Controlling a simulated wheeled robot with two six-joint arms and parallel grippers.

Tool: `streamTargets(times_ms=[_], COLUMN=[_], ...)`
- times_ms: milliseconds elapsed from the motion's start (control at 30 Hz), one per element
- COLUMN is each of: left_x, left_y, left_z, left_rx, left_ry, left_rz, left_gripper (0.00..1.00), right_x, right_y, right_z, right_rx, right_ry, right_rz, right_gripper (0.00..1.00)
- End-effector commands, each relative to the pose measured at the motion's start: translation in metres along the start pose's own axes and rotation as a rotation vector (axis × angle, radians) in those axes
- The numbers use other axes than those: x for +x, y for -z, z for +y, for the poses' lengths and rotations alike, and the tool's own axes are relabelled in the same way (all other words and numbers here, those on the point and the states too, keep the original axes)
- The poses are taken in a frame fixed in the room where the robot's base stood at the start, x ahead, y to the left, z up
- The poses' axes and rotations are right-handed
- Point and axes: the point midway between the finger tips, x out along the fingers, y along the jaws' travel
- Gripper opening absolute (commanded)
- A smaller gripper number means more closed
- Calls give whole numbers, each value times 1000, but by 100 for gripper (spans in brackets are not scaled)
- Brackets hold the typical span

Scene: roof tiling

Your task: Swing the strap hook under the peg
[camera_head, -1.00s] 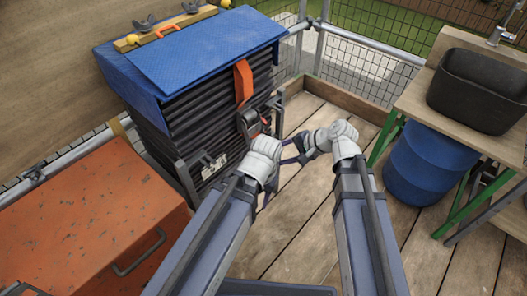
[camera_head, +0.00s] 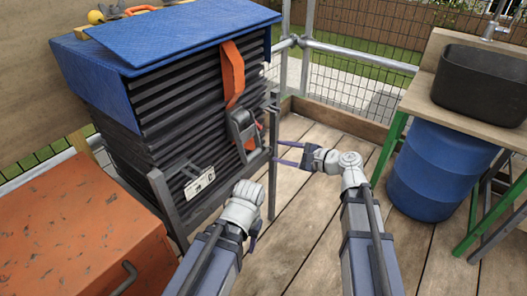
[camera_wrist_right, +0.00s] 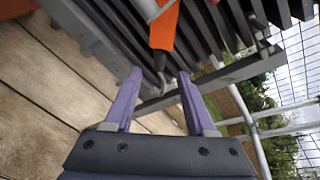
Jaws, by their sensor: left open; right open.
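The orange strap (camera_head: 232,75) runs down the front of a stack of dark tiles (camera_head: 185,120), with a grey ratchet buckle (camera_head: 241,128) on it. In the right wrist view the strap's lower end (camera_wrist_right: 164,28) carries a small grey hook (camera_wrist_right: 159,62), hanging close to the frame's lower rail (camera_wrist_right: 215,78). My right gripper (camera_head: 279,152) is open at the stack's right front corner. In its wrist view the purple fingertips (camera_wrist_right: 160,75) stand either side of the hook, not closed on it. The peg is too small to make out clearly. My left gripper (camera_head: 254,238) is open and empty, low in front of the stack.
A blue cover (camera_head: 190,32) lies over the stack. An orange chest (camera_head: 75,235) stands at the left. A blue barrel (camera_head: 435,170) and a bench with a black tub (camera_head: 480,85) are at the right. The plank floor (camera_head: 310,225) between is clear.

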Motion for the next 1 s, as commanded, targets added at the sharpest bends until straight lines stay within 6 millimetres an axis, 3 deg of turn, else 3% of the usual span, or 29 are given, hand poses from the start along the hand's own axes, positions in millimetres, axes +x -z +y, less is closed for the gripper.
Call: streamTargets(times_ms=[433,867,1000], left_x=[19,20,20], left_y=[1,1,1], left_z=[2,2,2], left_rx=[0,0,0], left_ry=[0,0,0], left_rz=[1,1,1], left_gripper=[50,50,50], right_x=[64,73,73], right_y=[1,0,0], right_z=[1,0,0], right_rx=[-2,-3,-2], right_ry=[-3,-1,-1], right_rz=[-1,1,1], right_gripper=[56,56,43])
